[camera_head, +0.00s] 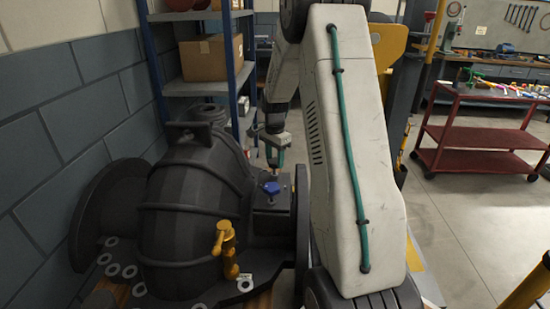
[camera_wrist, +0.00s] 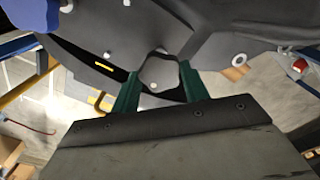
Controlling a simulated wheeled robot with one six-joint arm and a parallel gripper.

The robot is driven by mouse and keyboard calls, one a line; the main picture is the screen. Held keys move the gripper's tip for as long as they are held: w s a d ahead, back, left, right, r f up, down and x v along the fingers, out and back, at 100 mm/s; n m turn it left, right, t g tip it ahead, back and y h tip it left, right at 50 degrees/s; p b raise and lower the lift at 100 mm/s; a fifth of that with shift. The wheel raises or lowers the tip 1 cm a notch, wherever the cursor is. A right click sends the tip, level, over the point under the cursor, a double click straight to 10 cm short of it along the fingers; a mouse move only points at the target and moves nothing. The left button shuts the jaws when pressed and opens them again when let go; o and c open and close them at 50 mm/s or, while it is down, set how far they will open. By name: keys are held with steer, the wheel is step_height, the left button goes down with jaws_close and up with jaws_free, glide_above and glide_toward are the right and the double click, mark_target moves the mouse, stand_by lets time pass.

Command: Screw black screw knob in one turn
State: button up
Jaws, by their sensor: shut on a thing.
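The black screw knob (camera_wrist: 158,72) is dark and lobed, with a small pale dot on it. In the wrist view it sits between the two green fingers of my gripper (camera_wrist: 160,84), which is shut on it. In the head view my gripper (camera_head: 275,158) points down over the dark casing (camera_head: 190,185), behind a blue knob (camera_head: 271,187). The black knob cannot be made out clearly there. How far it is screwed in cannot be told.
A yellow valve handle (camera_head: 224,240) stands up at the casing's front. A blue shelf with a cardboard box (camera_head: 208,60) is behind. A red cart (camera_head: 480,150) stands at the right, with clear floor before it. My arm blocks the middle of the head view.

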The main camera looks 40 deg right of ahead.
mark_target(274, 161)
steer(key=o, duration=1)
steer(key=shift+r, duration=0.1)
step_height(274, 161, up, 8)
steer(key=shift+w+f, duration=0.1)
steer(key=shift+f, duration=0.05)
